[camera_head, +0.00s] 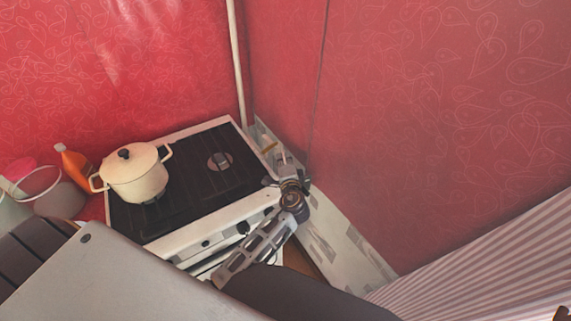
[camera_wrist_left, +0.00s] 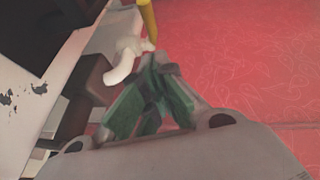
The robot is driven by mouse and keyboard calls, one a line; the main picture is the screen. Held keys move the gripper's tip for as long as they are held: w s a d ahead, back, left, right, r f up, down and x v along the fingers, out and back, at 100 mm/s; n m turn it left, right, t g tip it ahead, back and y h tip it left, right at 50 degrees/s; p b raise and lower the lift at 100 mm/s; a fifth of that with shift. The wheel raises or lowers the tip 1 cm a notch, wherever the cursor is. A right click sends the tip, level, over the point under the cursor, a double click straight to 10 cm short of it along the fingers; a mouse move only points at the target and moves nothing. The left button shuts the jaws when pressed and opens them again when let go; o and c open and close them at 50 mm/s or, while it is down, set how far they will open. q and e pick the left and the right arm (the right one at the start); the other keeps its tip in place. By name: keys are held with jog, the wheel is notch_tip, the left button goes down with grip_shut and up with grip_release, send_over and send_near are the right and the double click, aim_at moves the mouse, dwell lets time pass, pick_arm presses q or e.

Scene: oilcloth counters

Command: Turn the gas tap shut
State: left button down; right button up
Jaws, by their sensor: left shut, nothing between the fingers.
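The gas tap shows in the left wrist view as a pale, curved lever (camera_wrist_left: 124,60) beside a yellow pipe (camera_wrist_left: 148,20). In the head view, a short yellow pipe (camera_head: 269,147) lies in the gap between the stove and the corner wall. My right gripper is not in view.
A white stove (camera_head: 190,240) with a dark top carries a cream pot (camera_head: 135,180). An orange bottle (camera_head: 74,166) and a bucket (camera_head: 58,197) stand to the left. Red walls close in the corner, and a pale vertical pipe (camera_head: 236,60) runs up it. A striped cloth (camera_head: 490,260) hangs at right.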

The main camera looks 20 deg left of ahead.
aim_at(274, 146)
pick_arm(q)
jog(key=shift+w+a+f+p, duration=0.15)
jog(key=shift+w+a, duration=0.1)
jog(key=shift+a, duration=0.45)
jog(key=shift+w+a+f+p, duration=0.15)
jog(key=shift+w+a, duration=0.05)
jog(key=shift+a, duration=0.5)
jog(key=shift+w+a+f+p, duration=0.15)
jog(key=shift+w+a, duration=0.1)
jog(key=shift+a, duration=0.45)
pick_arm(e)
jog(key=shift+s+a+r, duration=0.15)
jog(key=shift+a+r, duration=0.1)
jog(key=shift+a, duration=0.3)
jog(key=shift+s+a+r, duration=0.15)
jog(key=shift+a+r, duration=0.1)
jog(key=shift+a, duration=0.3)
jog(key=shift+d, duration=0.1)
